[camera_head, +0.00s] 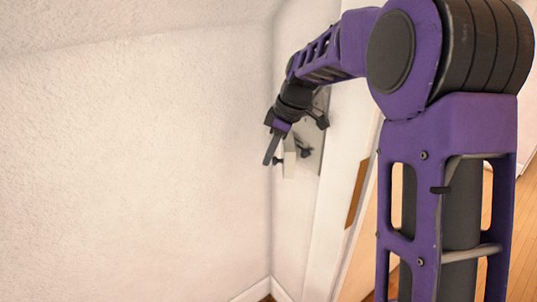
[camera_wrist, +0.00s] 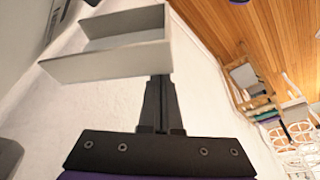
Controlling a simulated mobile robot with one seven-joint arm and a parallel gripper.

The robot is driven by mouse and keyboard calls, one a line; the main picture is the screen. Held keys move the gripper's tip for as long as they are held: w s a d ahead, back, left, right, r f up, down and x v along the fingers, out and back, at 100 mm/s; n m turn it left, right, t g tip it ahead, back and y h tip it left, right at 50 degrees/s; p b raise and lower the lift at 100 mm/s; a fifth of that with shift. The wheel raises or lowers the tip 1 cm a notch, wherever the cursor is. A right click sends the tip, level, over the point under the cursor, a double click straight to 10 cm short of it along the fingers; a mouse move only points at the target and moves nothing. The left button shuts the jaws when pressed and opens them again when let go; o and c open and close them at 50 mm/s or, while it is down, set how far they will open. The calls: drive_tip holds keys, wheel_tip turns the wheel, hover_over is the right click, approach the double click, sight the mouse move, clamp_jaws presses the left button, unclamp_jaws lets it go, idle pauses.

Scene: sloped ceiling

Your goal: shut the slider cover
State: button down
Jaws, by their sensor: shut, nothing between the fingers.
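A pale, open, box-like frame (camera_wrist: 115,62) juts from the wall in the wrist view; it appears to be the slider cover or its housing. In the head view a small white block (camera_head: 289,164) shows beside a grey, shiny panel (camera_head: 318,130) on the wall, probably the same fixture. My gripper (camera_head: 270,160) is shut and empty, pointing down next to it. In the wrist view my gripper's fingertips (camera_wrist: 160,78) are together at the lower right corner of the frame. I cannot tell whether they touch it. My arm hides part of the panel.
A textured white wall (camera_head: 130,160) fills the left, meeting another wall at a corner just behind my gripper. A brown strip (camera_head: 357,195) lies on the white surface right of the fixture. Chairs (camera_wrist: 298,130) stand far off on the right.

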drive_tip(key=shift+w, duration=0.1)
drive_tip(key=w+a+r+p, duration=0.1)
drive_tip(key=w+a+p, duration=0.1)
drive_tip(key=a, duration=0.2)
drive_tip(key=w+p+v, duration=0.1)
drive_tip(key=v, duration=0.8)
drive_tip(key=s+a+f+m+t+h, duration=0.1)
drive_tip(key=s+a+m+t+h, duration=0.15)
drive_tip(key=a+m+h, duration=0.4)
drive_tip(key=s+a+f+m+t+h, duration=0.1)
drive_tip(key=s+a+m+h, duration=0.2)
drive_tip(key=m, duration=0.7)
drive_tip(key=w+d+f+b, duration=0.1)
drive_tip(key=w+d+f, duration=0.2)
drive_tip(key=d+f, duration=0.4)
drive_tip(key=shift+d+f, duration=0.4)
drive_tip(key=shift+d, duration=0.5)
